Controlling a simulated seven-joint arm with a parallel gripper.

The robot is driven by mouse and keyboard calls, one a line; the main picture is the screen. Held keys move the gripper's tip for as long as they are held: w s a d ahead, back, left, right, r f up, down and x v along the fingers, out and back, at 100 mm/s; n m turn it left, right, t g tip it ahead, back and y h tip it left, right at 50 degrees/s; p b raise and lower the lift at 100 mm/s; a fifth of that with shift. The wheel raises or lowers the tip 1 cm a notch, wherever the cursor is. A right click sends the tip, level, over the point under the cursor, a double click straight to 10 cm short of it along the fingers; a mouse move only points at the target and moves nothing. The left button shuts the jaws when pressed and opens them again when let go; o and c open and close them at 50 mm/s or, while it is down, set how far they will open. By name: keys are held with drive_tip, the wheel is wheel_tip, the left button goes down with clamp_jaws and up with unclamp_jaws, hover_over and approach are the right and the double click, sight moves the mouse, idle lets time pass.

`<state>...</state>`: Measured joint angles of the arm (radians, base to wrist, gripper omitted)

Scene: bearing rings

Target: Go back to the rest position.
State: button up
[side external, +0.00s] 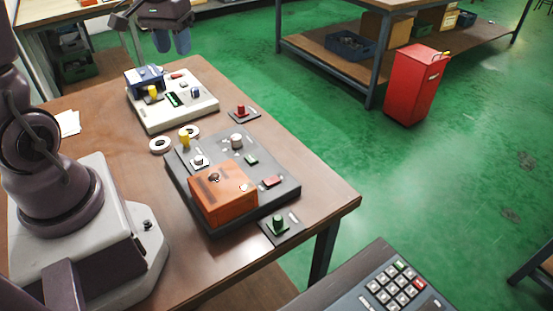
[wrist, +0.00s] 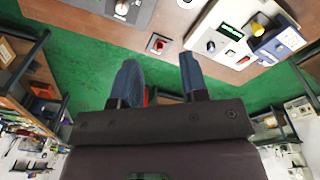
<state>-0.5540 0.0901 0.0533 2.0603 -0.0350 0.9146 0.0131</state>
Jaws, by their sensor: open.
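My gripper (side external: 172,42) is up above the far end of the brown table (side external: 120,215), near the top of the side view. Its two blue fingers stand apart with nothing between them, and the wrist view shows the same open fingers (wrist: 160,82). A white station (side external: 185,112) with a blue block (side external: 144,78), a yellow part and a small display is on the table below the gripper. A dark grey station (side external: 285,195) with an orange box (side external: 222,195) is nearer. Two pale rings lie between the stations, one of them the left ring (side external: 160,145).
A red button plate (side external: 242,113) and a green button plate (side external: 280,228) sit along the table's right side. A keypad console (side external: 385,290) is at the bottom right. A red bin (side external: 416,85) and a shelf bench stand across the green floor. The air around the gripper looks clear.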

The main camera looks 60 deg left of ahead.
drive_tip(key=s+d+r+m+t, duration=0.2)
drive_tip(key=s+d+r+m, duration=0.1)
drive_tip(key=d, duration=0.6)
drive_tip(key=s+d+r+m+t, duration=0.2)
drive_tip(key=s+d+r+m, duration=0.2)
drive_tip(key=d, duration=0.5)
drive_tip(key=shift+s+d+r+t, duration=0.3)
drive_tip(key=shift+s+d, duration=0.05)
drive_tip(key=shift+s, duration=0.15)
drive_tip(key=shift+o, duration=0.4)
